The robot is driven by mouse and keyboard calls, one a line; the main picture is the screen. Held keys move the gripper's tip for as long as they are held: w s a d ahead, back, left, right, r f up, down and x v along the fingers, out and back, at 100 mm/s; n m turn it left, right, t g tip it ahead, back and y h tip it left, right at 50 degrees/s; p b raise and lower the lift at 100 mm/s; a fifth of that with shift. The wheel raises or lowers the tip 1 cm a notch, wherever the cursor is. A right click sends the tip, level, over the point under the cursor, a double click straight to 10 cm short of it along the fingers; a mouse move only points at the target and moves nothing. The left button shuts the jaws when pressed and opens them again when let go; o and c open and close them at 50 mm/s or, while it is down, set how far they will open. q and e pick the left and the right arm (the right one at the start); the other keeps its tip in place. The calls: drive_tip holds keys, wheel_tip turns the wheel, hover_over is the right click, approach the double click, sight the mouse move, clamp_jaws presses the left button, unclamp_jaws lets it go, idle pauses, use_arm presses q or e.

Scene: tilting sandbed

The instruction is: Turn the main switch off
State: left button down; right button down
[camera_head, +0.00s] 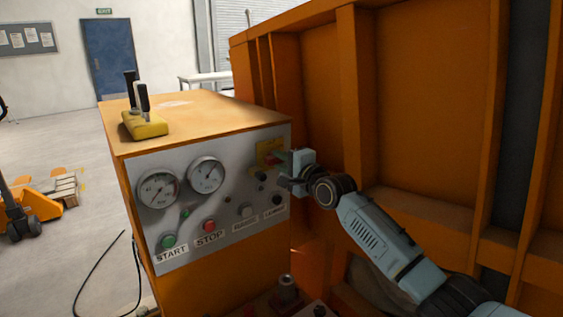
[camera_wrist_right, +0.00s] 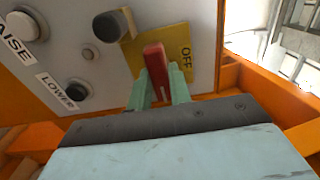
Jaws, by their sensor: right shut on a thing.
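The main switch has a yellow plate (camera_head: 266,148) at the upper right of the grey control panel. In the right wrist view, the plate (camera_wrist_right: 176,37) carries the word OFF, and a red handle (camera_wrist_right: 156,63) stands in front of it. My right gripper (camera_head: 285,172) reaches the switch from the right. In the right wrist view my right gripper (camera_wrist_right: 158,90) has its two pale green fingers shut on the red handle, one on each side. The gripper partly covers the switch in the head view. My left gripper is not in view.
The panel holds two gauges (camera_head: 206,175), a green START button (camera_head: 168,241), a red STOP button (camera_head: 209,226), and RAISE and LOWER buttons. A dark knob (camera_wrist_right: 112,25) sits close to the switch. Levers (camera_head: 144,122) stand on the cabinet top. A tall orange wall (camera_head: 425,100) rises at right.

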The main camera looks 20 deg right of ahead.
drive_tip(key=shift+n, duration=0.4)
drive_tip(key=n, duration=0.3)
drive_tip(key=shift+n, duration=0.4)
drive_tip(key=n+p, duration=0.1)
drive_tip(key=n, duration=0.4)
drive_tip(key=shift+n, duration=0.3)
drive_tip(key=n, duration=0.3)
drive_tip(key=shift+p, duration=0.3)
drive_tip(key=n+p, duration=0.1)
drive_tip(key=n, duration=0.3)
drive_tip(key=shift+n, duration=0.3)
drive_tip(key=c, duration=1.3)
unclamp_jaws()
drive_tip(key=shift+s, duration=0.15)
